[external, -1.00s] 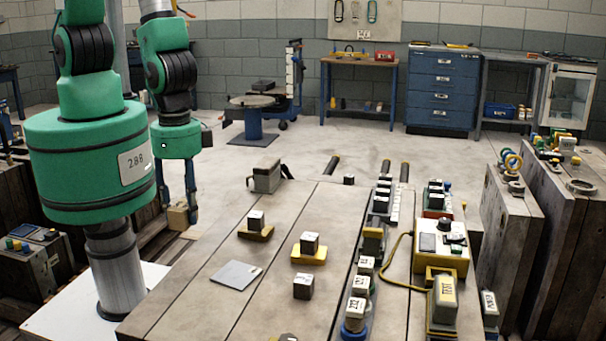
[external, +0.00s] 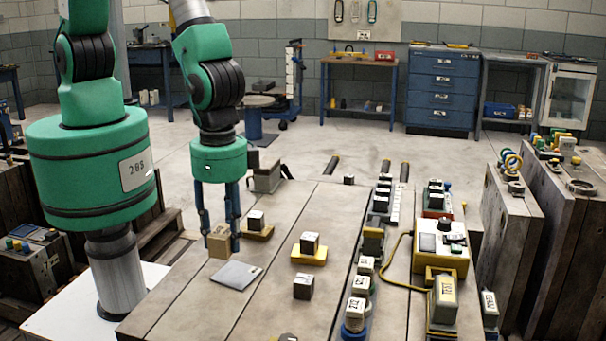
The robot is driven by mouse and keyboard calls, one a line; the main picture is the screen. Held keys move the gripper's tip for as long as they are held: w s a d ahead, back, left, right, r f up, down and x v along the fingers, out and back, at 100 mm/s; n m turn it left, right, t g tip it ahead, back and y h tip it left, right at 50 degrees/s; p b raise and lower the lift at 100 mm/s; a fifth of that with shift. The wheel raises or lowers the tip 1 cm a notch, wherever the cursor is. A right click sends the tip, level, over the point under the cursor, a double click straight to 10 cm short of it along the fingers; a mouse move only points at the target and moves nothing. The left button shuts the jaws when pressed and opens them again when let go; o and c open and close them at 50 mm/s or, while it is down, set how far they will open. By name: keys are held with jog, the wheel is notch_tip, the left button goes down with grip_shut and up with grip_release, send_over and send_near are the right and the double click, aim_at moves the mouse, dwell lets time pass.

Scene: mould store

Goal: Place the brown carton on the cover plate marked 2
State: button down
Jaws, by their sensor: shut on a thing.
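My gripper (external: 220,235) points down with its blue fingers on either side of the brown carton (external: 218,244) and is shut on it. The carton is upright, just behind and to the left of a flat grey plate (external: 233,276). It overlaps the table edge in the picture, and its height above the surface is hard to judge. The grey plate lies bare on the bench; a small mark shows at its right corner, but I cannot read a number on it.
Dark cubes with white tops sit on an orange-brown block (external: 258,234) and a yellow block (external: 308,256); another cube (external: 303,286) stands on the bench. A row of marked fittings (external: 361,283) and a yellow-cabled box (external: 440,247) stand to the right.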

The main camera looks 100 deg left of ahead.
jog(key=shift+w+d+f, duration=0.1)
jog(key=shift+w+d, duration=0.25)
jog(key=shift+w, duration=0.35)
jog(key=shift+w+d, duration=0.3)
jog(key=shift+w, duration=0.35)
jog(key=shift+f, duration=0.15)
jog(key=shift+f+b, duration=0.65)
jog(key=shift+f, duration=1)
jog(key=c, duration=1.1)
grip_release()
jog(key=shift+f, duration=0.1)
notch_tip(320, 180, up, 12)
jog(key=p, duration=0.2)
jog(key=shift+w+p, duration=0.1)
jog(key=shift+p, duration=0.2)
